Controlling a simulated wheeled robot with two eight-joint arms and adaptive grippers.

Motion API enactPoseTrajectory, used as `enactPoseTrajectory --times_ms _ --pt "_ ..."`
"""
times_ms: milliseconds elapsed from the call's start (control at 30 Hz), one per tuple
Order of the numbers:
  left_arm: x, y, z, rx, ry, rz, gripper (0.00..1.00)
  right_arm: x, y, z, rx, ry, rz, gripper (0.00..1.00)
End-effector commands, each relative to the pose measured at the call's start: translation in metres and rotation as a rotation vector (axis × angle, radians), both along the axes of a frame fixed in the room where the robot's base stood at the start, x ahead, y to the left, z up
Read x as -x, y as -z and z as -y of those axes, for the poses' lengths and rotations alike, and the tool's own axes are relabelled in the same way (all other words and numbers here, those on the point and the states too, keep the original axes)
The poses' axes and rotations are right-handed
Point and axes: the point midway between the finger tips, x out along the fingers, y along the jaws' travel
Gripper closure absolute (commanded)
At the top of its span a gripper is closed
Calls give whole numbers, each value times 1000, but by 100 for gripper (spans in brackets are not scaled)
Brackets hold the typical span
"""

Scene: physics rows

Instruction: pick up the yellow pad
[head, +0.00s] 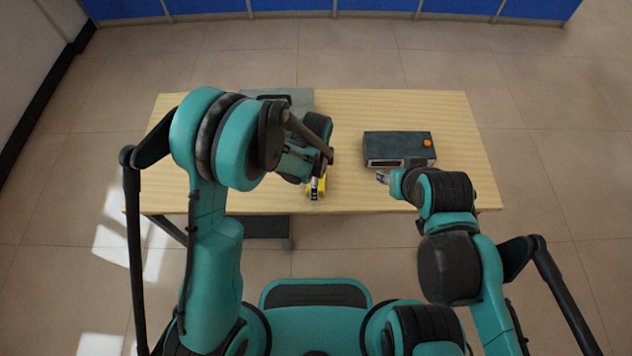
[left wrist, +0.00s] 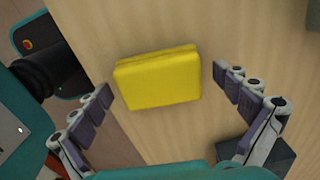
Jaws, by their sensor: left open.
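The yellow pad (left wrist: 158,82) lies flat on the wooden table in the left wrist view, near the table's edge. In the head view only a small part of the pad (head: 322,187) shows beside my left gripper (head: 316,188); the rest is hidden. In the left wrist view my left gripper (left wrist: 163,92) is open, with one finger to each side of the pad and gaps between. My right gripper (head: 382,178) is over the table's front right part; its fingers are too small to judge.
The wooden table (head: 350,195) has a dark box with an orange button (head: 398,148) at right and a grey flat object (head: 300,97) at the back left. The table's right end and back middle are clear.

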Motion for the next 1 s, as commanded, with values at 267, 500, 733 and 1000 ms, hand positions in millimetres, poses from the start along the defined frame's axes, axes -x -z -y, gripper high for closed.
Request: enactPoseTrajectory --times_ms 267,500,733,1000 --pt "0 -2 0 0 -1 0 40 0 -1 0 0 0 0 60" --pt "0 -1 0 0 -1 -1 53 0 -1 0 0 0 0 60" --pt "1 -1 0 0 0 -2 52 0 -1 0 0 0 0 60" --pt "1 -27 0 0 0 -1 53 0 -15 0 0 0 0 60"
